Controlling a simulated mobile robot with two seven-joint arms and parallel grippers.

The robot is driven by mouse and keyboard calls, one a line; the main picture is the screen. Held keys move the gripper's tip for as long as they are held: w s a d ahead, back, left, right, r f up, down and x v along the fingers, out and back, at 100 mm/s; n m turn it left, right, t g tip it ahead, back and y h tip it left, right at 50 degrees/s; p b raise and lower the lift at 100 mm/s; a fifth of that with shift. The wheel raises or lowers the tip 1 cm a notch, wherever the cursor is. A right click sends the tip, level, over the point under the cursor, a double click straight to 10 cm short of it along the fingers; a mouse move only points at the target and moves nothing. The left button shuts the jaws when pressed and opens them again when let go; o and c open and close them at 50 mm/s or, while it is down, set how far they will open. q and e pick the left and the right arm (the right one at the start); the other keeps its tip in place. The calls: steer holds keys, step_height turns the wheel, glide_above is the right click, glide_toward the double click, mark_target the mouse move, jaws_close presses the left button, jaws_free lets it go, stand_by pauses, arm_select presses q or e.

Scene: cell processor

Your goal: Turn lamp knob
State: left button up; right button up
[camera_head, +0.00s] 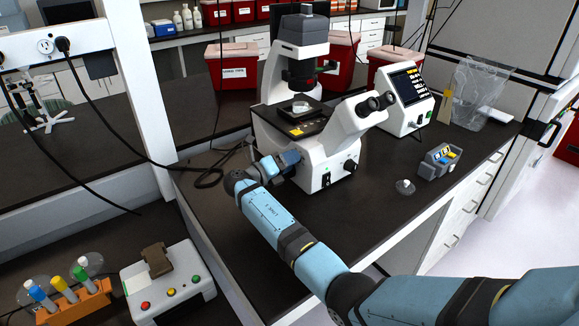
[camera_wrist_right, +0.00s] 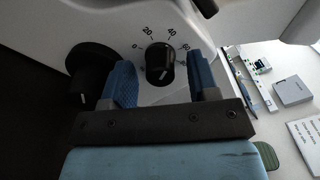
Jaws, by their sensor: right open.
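The microscope (camera_head: 325,155) stands on the dark bench, and the lamp knob is hidden in the head view. In the right wrist view the lamp knob (camera_wrist_right: 160,63) is a small black dial on the white microscope body, with a printed scale around it showing 0, 20 and 40. My right gripper (camera_head: 284,160) is at the microscope's lower left side. In the wrist view its open blue fingers (camera_wrist_right: 162,76) stand on either side of the knob, with a visible gap to each side. My left gripper is not in view.
A larger black knob (camera_wrist_right: 90,72) sits just left of my left-hand finger in the wrist view. A display unit (camera_head: 405,98), a grey device (camera_head: 440,158) and a small clear dish (camera_head: 404,186) stand right of the microscope. Black cables (camera_head: 208,178) lie left of it.

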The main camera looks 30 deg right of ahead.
steer(key=shift+d, duration=0.25)
steer(key=c, duration=0.9)
